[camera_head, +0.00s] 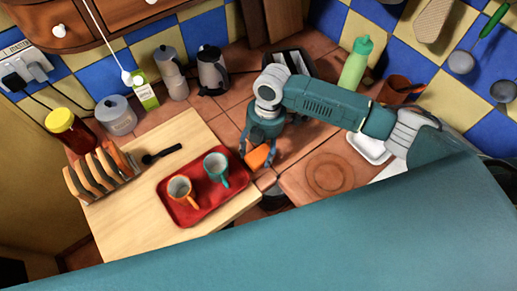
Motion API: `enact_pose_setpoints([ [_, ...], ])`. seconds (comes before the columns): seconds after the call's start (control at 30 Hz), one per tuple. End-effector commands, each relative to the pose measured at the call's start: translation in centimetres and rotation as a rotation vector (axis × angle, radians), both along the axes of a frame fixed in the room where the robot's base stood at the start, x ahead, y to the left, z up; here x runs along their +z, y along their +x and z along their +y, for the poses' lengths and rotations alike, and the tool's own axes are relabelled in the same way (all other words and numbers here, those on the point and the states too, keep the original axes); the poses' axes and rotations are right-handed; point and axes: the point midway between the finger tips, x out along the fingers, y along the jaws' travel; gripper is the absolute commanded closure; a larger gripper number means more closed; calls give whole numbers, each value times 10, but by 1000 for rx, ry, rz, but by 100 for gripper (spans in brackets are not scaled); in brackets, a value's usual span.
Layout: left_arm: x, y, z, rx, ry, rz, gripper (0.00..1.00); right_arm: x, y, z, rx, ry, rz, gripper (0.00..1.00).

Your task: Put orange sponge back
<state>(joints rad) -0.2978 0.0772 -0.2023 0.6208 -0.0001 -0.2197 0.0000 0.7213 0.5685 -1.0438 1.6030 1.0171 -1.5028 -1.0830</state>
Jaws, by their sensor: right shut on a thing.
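The orange sponge (256,157) is held between the fingers of my right gripper (258,150). My right gripper is shut on it, pointing down just right of the red tray (209,208). The sponge looks tilted, and the fingers hide part of it. I cannot tell whether it touches the counter. A white dish (368,149) lies on the tiled counter to the right, partly hidden by my right arm. My left gripper is not in view.
The red tray holds an orange cup (181,189) and a teal cup (216,168). A toast rack (98,177) stands at left.

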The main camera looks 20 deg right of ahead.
Motion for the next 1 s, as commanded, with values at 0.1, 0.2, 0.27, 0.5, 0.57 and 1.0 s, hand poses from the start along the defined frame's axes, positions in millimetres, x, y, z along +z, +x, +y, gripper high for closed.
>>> enact_pose_setpoints([
  [0.1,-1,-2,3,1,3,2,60,-2,0,0,0,0,0,62],
  [0.2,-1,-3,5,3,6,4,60,-3,0,0,0,0,0,31],
  [0.27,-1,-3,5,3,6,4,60,-3,0,0,0,0,0,22],
  [0.5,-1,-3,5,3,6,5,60,-3,0,0,0,0,0,22],
  [0.57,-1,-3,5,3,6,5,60,-1,0,0,0,0,0,22],
  [1.0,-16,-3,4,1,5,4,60,71,6,-10,-1,1,-5,22],
])
